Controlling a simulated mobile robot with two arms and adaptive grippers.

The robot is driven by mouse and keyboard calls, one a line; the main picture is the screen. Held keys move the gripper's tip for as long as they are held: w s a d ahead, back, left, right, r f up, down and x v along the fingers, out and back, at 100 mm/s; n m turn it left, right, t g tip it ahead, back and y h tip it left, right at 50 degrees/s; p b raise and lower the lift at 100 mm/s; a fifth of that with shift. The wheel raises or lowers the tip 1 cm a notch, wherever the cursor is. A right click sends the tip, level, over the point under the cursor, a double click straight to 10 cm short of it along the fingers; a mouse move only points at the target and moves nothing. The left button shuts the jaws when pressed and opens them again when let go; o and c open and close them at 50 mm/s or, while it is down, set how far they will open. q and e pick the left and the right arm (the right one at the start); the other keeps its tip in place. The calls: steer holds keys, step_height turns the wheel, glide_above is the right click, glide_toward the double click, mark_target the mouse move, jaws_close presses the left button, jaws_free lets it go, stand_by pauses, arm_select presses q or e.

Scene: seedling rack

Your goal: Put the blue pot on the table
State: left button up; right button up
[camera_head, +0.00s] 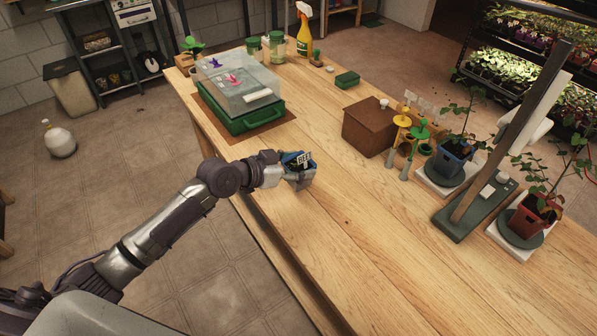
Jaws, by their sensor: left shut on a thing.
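My left gripper (299,178) is shut on a small blue pot (290,156) with a white, dark-lettered label. It is at the near left edge of the wooden table (350,225); fingers hide much of the pot, and I cannot tell whether it touches the top. Another, larger blue pot (450,161) with a leafy plant stands upright on a white base at the right of the table. My right gripper is not in view.
A green-based clear propagator box (253,119) stands beyond the gripper. A brown box (367,128), a green stand with a tall post (476,207) and a red potted plant (533,214) are to the right. The table's near middle is clear.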

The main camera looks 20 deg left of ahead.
arm_select(q)
step_height(320, 180, down, 3)
steer(key=shift+r, duration=0.2)
steer(key=shift+f, duration=0.1)
steer(key=o, duration=1.2)
steer(key=shift+r, duration=0.2)
steer(key=b+v, duration=0.1)
steer(key=v, duration=1.1)
